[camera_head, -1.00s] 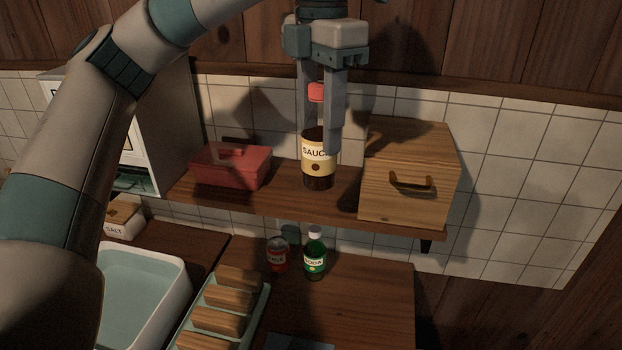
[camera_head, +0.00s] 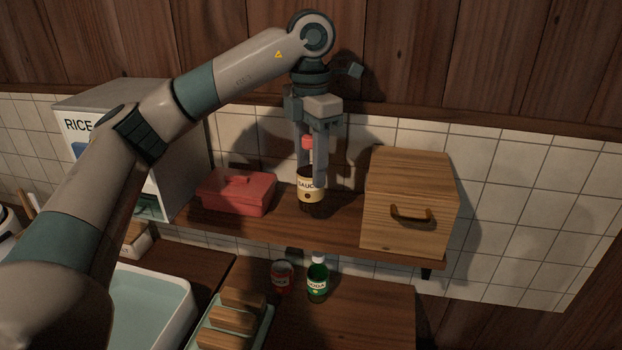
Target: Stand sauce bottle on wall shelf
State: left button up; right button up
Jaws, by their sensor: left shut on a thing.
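The sauce bottle (camera_head: 311,196) is dark brown with a cream label and a red cap. It is upright at the wall shelf (camera_head: 334,226), between a red box and a wooden box. Its base appears to meet the shelf board. My left gripper (camera_head: 310,178) points down from above and is shut on the bottle, with a finger on either side of its neck and upper part. The finger nearer the camera hides part of the bottle's right side. My right gripper is not in view.
The red lidded box (camera_head: 236,195) stands left on the shelf, the wooden box with a handle (camera_head: 408,204) right. Below are a green soda bottle (camera_head: 317,280), a red jar (camera_head: 282,277) and a rack of wooden blocks (camera_head: 232,320). A rice dispenser (camera_head: 85,125) stands left.

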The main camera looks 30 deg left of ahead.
aim_at(311, 181)
pick_arm(q)
jog(key=shift+f+p, duration=0.65)
jog(key=shift+f, duration=1.3)
jog(key=shift+f, duration=0.1)
jog(key=o, duration=1.3)
jog(key=shift+f, duration=0.1)
jog(key=shift+r, duration=0.2)
